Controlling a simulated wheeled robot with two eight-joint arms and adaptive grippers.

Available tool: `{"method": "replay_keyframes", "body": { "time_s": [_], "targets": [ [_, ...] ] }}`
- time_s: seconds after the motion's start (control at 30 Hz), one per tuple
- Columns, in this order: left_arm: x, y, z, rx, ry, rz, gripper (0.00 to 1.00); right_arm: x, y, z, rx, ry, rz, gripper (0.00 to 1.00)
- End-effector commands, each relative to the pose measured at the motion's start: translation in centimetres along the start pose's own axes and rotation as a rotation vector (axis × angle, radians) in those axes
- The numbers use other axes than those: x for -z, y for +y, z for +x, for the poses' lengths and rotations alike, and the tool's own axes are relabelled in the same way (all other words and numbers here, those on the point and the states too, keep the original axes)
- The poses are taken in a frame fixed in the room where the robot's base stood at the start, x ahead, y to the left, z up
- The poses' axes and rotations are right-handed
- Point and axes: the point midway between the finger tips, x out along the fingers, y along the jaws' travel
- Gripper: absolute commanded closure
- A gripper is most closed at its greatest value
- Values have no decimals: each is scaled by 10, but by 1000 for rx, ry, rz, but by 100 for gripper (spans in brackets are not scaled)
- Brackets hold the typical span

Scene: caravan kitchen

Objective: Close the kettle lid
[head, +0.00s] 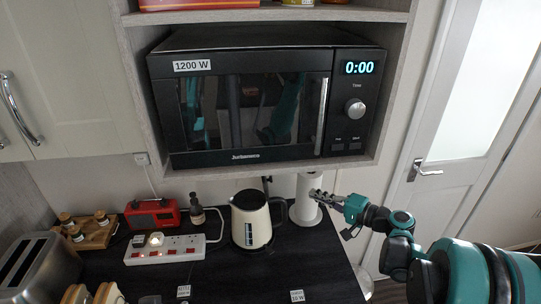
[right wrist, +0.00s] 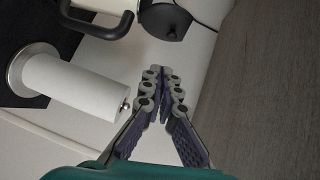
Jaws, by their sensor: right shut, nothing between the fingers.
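The kettle (head: 251,226) is cream with a dark handle on its right side and stands upright on the dark counter below the microwave. Its dark lid (head: 249,199) shows on top, but I cannot tell from this angle whether it is fully closed. In the right wrist view, part of the kettle's cream body (right wrist: 104,5) and its dark handle (right wrist: 98,27) show at the top edge. My right gripper (head: 318,196) is shut and empty, in front of the paper roll and to the right of the kettle; its fingers also show in the wrist view (right wrist: 161,72). My left gripper is out of view.
A white paper roll (head: 307,200) stands just right of the kettle. The microwave (head: 250,100) hangs above. A power strip (head: 172,250), red radio (head: 152,214), small bottle (head: 197,211) and toaster (head: 38,270) are to the left. The counter in front of the kettle is mostly clear.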

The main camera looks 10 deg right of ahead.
Motion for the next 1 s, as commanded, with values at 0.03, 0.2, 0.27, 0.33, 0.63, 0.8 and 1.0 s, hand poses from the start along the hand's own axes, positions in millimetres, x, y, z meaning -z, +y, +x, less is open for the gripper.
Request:
{"method": "replay_keyframes", "body": {
  "time_s": [0.03,0.2,0.27,0.33,0.63,0.8,1.0],
  "targets": [
    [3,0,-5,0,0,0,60,8,-6,-4,24,8,9,100],
    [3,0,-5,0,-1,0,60,13,-6,2,53,11,19,100],
    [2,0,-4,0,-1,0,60,12,-6,10,52,9,18,100],
    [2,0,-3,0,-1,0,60,12,-7,22,52,9,18,100],
    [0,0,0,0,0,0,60,13,-10,87,50,8,18,100],
    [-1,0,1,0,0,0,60,-1,-12,110,49,8,18,100],
    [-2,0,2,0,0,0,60,-12,-12,122,49,11,18,100]
  ]
}}
